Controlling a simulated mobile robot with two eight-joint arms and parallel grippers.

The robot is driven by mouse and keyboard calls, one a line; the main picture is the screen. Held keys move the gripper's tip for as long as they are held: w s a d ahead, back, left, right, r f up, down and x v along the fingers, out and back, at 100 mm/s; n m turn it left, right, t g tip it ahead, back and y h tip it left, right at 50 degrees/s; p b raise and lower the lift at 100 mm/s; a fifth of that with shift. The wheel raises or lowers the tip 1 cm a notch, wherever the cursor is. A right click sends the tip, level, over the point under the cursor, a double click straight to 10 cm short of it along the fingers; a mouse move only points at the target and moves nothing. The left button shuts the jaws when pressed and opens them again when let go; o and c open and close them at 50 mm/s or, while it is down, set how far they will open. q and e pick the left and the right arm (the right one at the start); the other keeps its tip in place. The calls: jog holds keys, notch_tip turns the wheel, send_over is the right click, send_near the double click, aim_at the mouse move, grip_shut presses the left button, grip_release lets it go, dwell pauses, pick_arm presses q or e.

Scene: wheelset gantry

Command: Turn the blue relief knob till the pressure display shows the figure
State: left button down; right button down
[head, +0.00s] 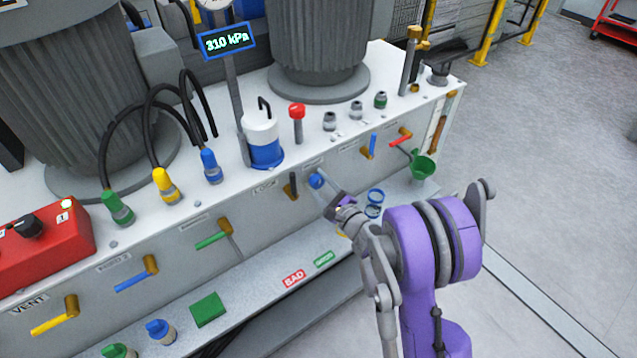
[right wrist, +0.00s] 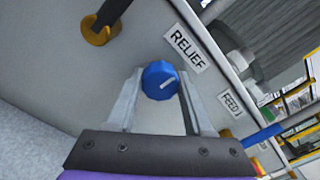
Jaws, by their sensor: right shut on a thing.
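The blue relief knob (head: 316,180) sits on the front face of the white and grey unit. The pressure display (head: 227,41) on a post reads 310 kPa. My left gripper is not in view.
A black-handled valve (head: 291,188) is just left of the knob. A blue lever (head: 372,146) and a red lever (head: 401,136) are to its right. BAD (head: 294,279) and GOOD (head: 324,259) labels mark the ledge below. Open floor lies right.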

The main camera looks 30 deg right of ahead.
jog(key=shift+n, duration=0.3)
jog(key=shift+c, duration=1.4)
grip_release()
jog(key=shift+s, duration=0.1)
jog(key=s, duration=1)
jog(key=shift+s+d, duration=0.25)
jog(key=shift+s, duration=0.1)
